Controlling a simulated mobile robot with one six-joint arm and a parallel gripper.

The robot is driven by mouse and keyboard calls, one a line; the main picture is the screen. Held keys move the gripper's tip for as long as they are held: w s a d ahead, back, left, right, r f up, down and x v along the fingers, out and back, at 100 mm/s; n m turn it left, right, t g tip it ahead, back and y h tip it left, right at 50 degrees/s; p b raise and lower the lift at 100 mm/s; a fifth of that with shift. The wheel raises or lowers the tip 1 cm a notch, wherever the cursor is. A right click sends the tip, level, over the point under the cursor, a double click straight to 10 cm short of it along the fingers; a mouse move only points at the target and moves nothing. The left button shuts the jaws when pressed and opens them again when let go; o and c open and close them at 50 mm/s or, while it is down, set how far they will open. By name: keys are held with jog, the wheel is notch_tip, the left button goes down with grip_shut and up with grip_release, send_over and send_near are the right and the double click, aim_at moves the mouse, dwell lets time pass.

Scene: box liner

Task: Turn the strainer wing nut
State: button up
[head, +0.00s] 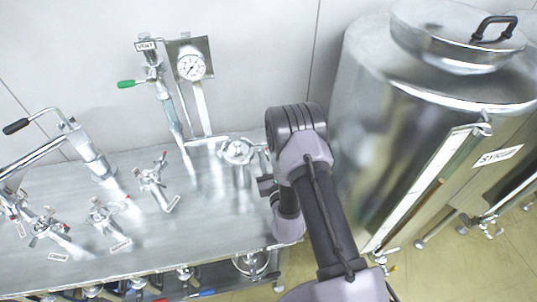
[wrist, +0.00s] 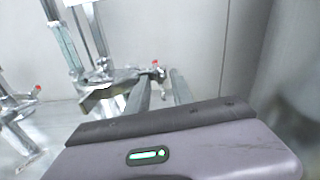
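The strainer (head: 238,152) looks like a silver upright body with a round clamped top, on the steel bench just left of my arm in the head view. In the wrist view its clamped metal top (wrist: 108,88) is left of my fingers. A small red-tipped metal part (wrist: 155,66), perhaps the wing nut, shows near the fingertips; I cannot tell for sure. My gripper (wrist: 160,75) shows two grey fingers with a gap between them and nothing clearly held. Whether a finger touches the part is unclear.
Several valves with handles, such as this one (head: 153,178), stand on the bench (head: 75,272). A large steel tank (head: 375,110) is close on the right.

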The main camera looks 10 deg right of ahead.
grip_shut()
jog(key=shift+m, duration=0.3)
jog(key=m, duration=0.3)
jog(key=shift+r+m, duration=0.1)
jog(key=shift+m, duration=0.2)
jog(key=m, duration=0.3)
jog(key=shift+m+p, duration=0.3)
jog(key=m, duration=0.5)
jog(key=shift+p, duration=0.35)
jog(key=m, duration=0.5)
jog(key=shift+m+p, duration=0.35)
jog(key=shift+m, duration=0.05)
